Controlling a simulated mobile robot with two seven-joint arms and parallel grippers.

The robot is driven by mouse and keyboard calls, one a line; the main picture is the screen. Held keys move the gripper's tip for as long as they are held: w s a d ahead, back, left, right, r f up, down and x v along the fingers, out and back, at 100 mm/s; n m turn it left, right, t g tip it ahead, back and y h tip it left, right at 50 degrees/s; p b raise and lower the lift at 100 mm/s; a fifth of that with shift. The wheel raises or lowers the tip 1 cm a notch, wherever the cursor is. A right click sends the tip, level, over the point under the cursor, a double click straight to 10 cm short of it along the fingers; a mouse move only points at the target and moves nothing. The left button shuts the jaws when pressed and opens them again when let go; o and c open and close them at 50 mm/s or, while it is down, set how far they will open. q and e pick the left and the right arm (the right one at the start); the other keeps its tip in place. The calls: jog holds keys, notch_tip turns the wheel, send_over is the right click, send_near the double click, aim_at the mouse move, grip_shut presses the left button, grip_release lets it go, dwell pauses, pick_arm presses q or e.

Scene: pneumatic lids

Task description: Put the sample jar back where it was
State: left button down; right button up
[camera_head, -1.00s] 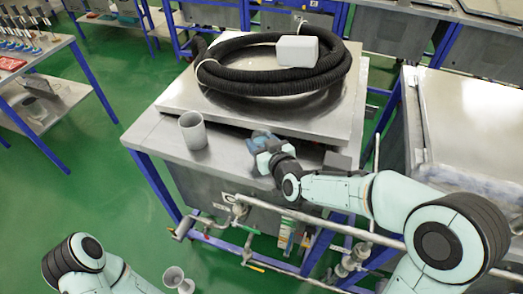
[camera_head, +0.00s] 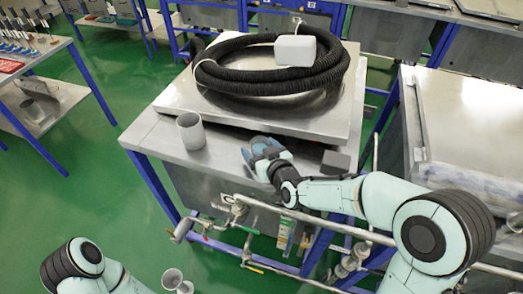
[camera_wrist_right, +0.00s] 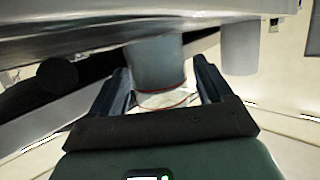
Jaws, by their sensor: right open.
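The sample jar (camera_wrist_right: 155,65), blue-grey with a thin red line and a pale end, is between the two fingers of my right gripper (camera_wrist_right: 165,88) in the right wrist view. The fingers are open, with one on each side of it. In the head view a bluish round shape (camera_head: 262,143), apparently the jar, is at the tip of my right gripper (camera_head: 258,160), over the bench's front edge. The gripper partly hides it there. My left arm shows at the lower left, but its gripper is not clearly visible.
A grey cup (camera_head: 190,131) stands left of the right gripper on the steel bench (camera_head: 160,145). Behind are a raised steel plate (camera_head: 190,97), a coiled black hose (camera_head: 225,80) and a white box (camera_head: 295,50). A small dark block (camera_head: 338,162) is to the right. Pipes run along the front.

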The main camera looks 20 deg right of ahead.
jog(key=shift+r, duration=0.25)
jog(key=shift+s, duration=0.4)
jog(key=v, duration=1.1)
jog(key=shift+b, duration=0.4)
jog(key=shift+s+d, duration=0.1)
jog(key=shift+s, duration=0.05)
